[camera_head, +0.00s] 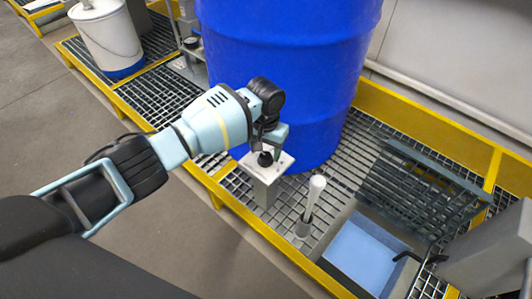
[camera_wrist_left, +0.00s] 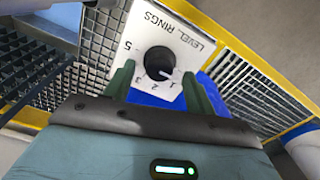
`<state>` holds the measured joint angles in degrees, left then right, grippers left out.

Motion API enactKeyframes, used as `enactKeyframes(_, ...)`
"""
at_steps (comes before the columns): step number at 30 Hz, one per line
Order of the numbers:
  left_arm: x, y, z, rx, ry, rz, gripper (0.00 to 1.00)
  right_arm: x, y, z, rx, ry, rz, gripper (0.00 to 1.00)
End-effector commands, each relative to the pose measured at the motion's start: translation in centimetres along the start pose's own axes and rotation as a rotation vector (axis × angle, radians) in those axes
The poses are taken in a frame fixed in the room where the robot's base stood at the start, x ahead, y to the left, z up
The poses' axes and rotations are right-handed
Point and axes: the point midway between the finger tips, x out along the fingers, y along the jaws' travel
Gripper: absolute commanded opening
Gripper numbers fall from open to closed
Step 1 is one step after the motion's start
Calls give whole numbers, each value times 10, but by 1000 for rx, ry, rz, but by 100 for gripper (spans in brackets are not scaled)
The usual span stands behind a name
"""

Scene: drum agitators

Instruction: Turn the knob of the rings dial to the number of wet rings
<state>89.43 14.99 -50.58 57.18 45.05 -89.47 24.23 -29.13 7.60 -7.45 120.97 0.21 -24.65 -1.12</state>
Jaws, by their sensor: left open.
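The rings dial is a white-topped box (camera_head: 266,188) on the grating before the blue drum. In the left wrist view its face (camera_wrist_left: 187,42) reads LEVEL RINGS upside down, with 1, 2, 3 and 5 legible. Its black knob (camera_wrist_left: 158,59) has a white mark toward the low numbers, near 1 and 2; the exact setting is unclear. In the head view the knob (camera_head: 265,158) lies just below my left gripper (camera_head: 268,143). The left gripper (camera_wrist_left: 160,74) is open, its green fingers on either side of the knob. No wet rings can be made out. My right gripper is not in view.
The large blue drum (camera_head: 290,70) stands close behind the dial. A pale-topped rod (camera_head: 314,190) stands upright to the right, beside a blue-bottomed basin (camera_head: 365,255). Yellow edging (camera_head: 240,213) borders the grating. A white bucket (camera_head: 108,38) stands at the upper left.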

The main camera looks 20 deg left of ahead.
Motion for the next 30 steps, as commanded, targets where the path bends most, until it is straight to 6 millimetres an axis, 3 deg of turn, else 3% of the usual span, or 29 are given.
enactKeyframes(4, 12, 0, 0, 0, -1, 0, 55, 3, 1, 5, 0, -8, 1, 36)
enactKeyframes(14, 13, 0, 0, 1, 1, 0, 54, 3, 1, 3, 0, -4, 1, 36)
enactKeyframes(24, 13, 0, 0, 1, 1, 1, 11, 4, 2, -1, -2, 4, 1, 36)
enactKeyframes(30, 13, 0, 0, 17, 1, 1, 11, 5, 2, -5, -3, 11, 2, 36)
